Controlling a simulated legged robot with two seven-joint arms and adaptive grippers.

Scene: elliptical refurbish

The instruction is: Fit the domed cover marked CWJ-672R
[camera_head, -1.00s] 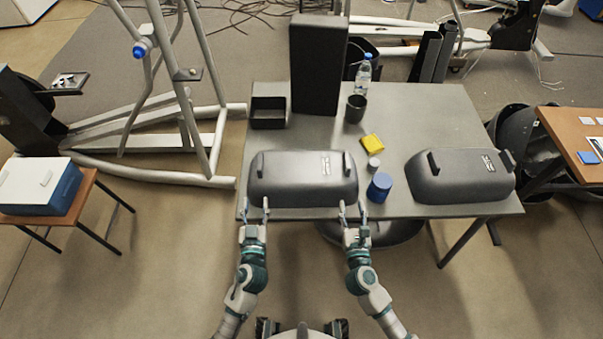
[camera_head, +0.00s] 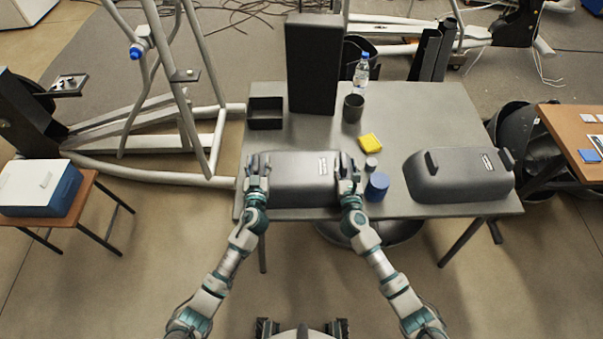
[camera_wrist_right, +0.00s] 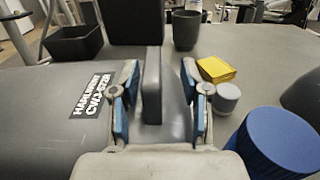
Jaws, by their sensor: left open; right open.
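The grey domed cover (camera_head: 305,172) lies on the near left of the table. In the right wrist view its label (camera_wrist_right: 91,95) reads CWJ-672R. My left gripper (camera_head: 258,164) is at the cover's left end, where it hides the handle there. My right gripper (camera_head: 347,168) is at the right end. In the right wrist view its open blue-padded fingers (camera_wrist_right: 158,98) stand on either side of the upright handle (camera_wrist_right: 152,85), with gaps visible. A second domed cover (camera_head: 455,178) lies to the right on the table; its label is too small to read.
The grey table (camera_head: 420,115) also holds a blue round tub (camera_head: 377,186), a small grey cylinder (camera_head: 371,163), yellow pads (camera_head: 370,143), a dark cup (camera_head: 353,108), a bottle (camera_head: 361,73), a tall black box (camera_head: 312,65) and an open black bin (camera_head: 266,113). Frame tubes (camera_head: 205,120) stand left.

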